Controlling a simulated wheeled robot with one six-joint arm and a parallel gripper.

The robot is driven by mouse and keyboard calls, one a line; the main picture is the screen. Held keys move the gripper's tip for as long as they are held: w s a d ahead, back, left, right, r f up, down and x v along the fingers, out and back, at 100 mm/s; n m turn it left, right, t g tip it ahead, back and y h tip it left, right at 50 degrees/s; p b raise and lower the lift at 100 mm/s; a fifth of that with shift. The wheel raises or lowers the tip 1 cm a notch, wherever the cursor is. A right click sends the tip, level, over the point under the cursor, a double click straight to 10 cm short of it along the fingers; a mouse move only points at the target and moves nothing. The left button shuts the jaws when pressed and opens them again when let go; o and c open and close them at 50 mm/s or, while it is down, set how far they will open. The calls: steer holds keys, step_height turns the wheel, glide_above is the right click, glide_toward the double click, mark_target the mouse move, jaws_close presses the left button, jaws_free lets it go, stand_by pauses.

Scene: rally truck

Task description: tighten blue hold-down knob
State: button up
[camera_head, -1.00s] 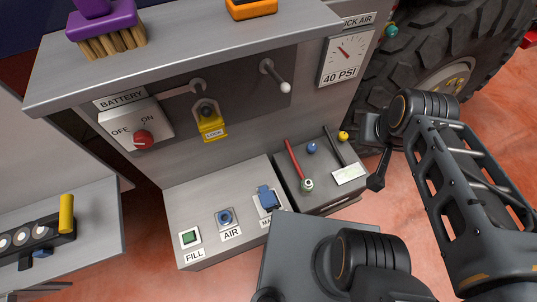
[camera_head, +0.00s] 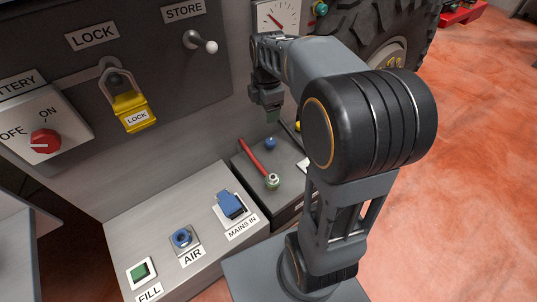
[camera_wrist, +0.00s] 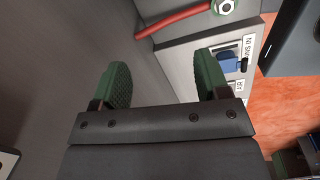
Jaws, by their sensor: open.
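The blue knob (camera_head: 270,143) is a small round ball on the grey box (camera_head: 285,205) at the foot of the panel. My gripper (camera_head: 272,116) hangs just above the blue knob in the head view, pointing down; the exact gap is unclear. In the wrist view my gripper (camera_wrist: 163,82) shows two green fingers, spread wide with nothing between them. The blue knob is not visible in the wrist view.
The panel wall with the yellow padlock (camera_head: 133,111) and STORE peg (camera_head: 210,46) stands close to my arm. The lower-left box carries the blue MAINS IN socket (camera_head: 231,204), AIR fitting (camera_head: 181,238) and green FILL button (camera_head: 140,271). The tyre (camera_head: 405,40) stands behind; open floor lies right.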

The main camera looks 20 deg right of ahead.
mark_target(270, 142)
steer(key=w+d+f+n+b, duration=0.1)
steer(key=f+n+b, duration=0.1)
steer(key=f, duration=0.5)
steer(key=w+d+f+n+b, duration=0.1)
steer(key=w+f+n+b, duration=0.1)
steer(key=f, duration=0.5)
steer(key=w+d+f+n+g+b, duration=0.1)
steer(key=f+n+b, duration=0.1)
steer(key=f, duration=0.5)
steer(key=shift+w+f, duration=0.15)
steer(key=shift+f, duration=0.1)
steer(key=c, duration=0.9)
steer(key=shift+c, duration=0.2)
steer(key=shift+r, duration=0.1)
